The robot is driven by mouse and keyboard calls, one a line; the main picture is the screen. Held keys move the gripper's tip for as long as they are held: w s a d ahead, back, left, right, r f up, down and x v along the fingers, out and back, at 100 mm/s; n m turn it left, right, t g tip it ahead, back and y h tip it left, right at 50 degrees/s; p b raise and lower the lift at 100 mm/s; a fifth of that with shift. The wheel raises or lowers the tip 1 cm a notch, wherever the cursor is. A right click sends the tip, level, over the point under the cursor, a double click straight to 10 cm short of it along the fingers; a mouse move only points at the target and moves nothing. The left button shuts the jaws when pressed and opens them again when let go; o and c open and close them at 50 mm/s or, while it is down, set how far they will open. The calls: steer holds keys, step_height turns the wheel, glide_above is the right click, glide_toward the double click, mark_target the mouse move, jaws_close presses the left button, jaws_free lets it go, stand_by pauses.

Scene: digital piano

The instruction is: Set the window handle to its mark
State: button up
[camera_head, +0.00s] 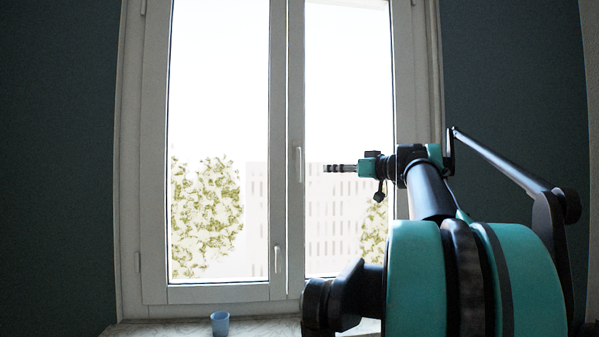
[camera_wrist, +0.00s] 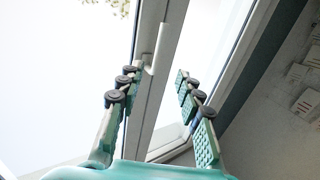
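The window handle (camera_head: 298,163) is a white lever hanging straight down on the middle frame in the head view. In the wrist view the handle (camera_wrist: 158,46) shows slanted on the frame, beyond the fingertips. My gripper (camera_head: 328,168) points left, to the right of the handle in the head view. In the wrist view my gripper (camera_wrist: 156,76) is open and empty, its padded fingers apart, with the handle's base seen near the gap between the tips. No gripper contact with the handle is visible. I cannot make out a mark.
A second, smaller handle (camera_head: 277,259) sits lower on the window frame. A blue cup (camera_head: 220,323) stands on the sill (camera_head: 165,329). The window glass and frame (camera_head: 156,150) rise behind my arm. Dark walls flank the window.

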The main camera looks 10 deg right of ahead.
mark_target(298, 169)
steer(key=x, duration=1.7)
steer(key=shift+w+a, duration=0.1)
steer(key=shift+w, duration=0.05)
jaws_close()
